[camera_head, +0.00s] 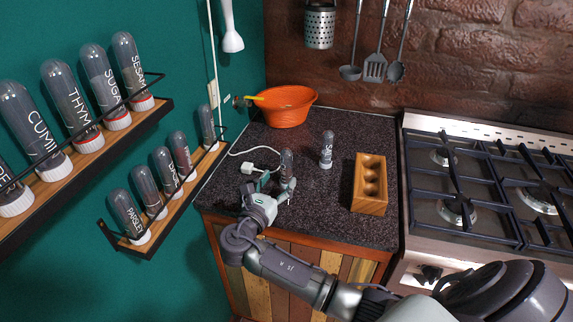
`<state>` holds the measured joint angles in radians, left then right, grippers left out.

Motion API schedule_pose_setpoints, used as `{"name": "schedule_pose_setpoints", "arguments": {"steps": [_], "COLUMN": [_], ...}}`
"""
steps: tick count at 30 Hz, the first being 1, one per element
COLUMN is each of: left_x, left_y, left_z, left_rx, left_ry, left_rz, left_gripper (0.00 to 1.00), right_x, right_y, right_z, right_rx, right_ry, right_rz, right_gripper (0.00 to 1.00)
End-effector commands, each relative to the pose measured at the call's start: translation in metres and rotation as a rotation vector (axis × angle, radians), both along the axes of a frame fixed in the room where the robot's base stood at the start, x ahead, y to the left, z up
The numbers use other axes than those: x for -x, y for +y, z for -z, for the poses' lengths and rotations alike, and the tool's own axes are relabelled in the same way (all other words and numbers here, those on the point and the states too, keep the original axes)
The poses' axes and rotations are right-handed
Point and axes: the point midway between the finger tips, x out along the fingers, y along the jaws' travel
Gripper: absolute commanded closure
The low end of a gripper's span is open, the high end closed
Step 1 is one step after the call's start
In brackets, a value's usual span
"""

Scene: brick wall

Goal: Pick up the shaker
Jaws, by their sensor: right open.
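A dark, clear-domed shaker (286,161) stands on the dark speckled counter, its lower part hidden behind my gripper. A second, paler shaker (326,150) with a letter on it stands upright a little to the right, apart from the gripper. My right gripper (275,182) is open at the counter's left part, its fingers reaching toward the first shaker. One finger overlaps that shaker's base in the picture, and I cannot tell whether they touch. My left gripper is not in view.
A wooden block with hollows (370,204) stands right of the shakers, before the gas stove (485,190). An orange bowl (285,120) sits at the back. A white plug and cable (258,168) lie left. Wall racks (170,205) hold several labelled spice jars.

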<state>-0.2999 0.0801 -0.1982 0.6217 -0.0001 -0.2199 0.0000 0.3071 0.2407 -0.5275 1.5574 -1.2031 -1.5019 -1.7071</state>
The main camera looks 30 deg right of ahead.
Motion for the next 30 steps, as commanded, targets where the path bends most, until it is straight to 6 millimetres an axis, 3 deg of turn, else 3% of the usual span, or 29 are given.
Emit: {"name": "schedule_pose_setpoints", "arguments": {"steps": [5, 18, 26, 30], "left_x": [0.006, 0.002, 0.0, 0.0], "left_y": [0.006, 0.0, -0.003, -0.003], "left_z": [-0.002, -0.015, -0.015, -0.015], "left_rx": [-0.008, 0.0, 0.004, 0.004], "left_ry": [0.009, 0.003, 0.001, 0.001], "left_rz": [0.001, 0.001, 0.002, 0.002], "left_gripper": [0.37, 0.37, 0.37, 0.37], "right_x": [-0.01, -0.042, -0.044, -0.044], "right_y": [-0.015, -0.054, -0.056, -0.056], "right_z": [-0.001, -0.003, -0.002, -0.002], "right_rx": [-0.001, 0.0, -0.002, -0.002], "right_ry": [-0.001, 0.001, 0.0, 0.0], "right_rz": [0.001, 0.0, -0.001, -0.001], "right_gripper": [0.35, 0.35, 0.35, 0.57]}}
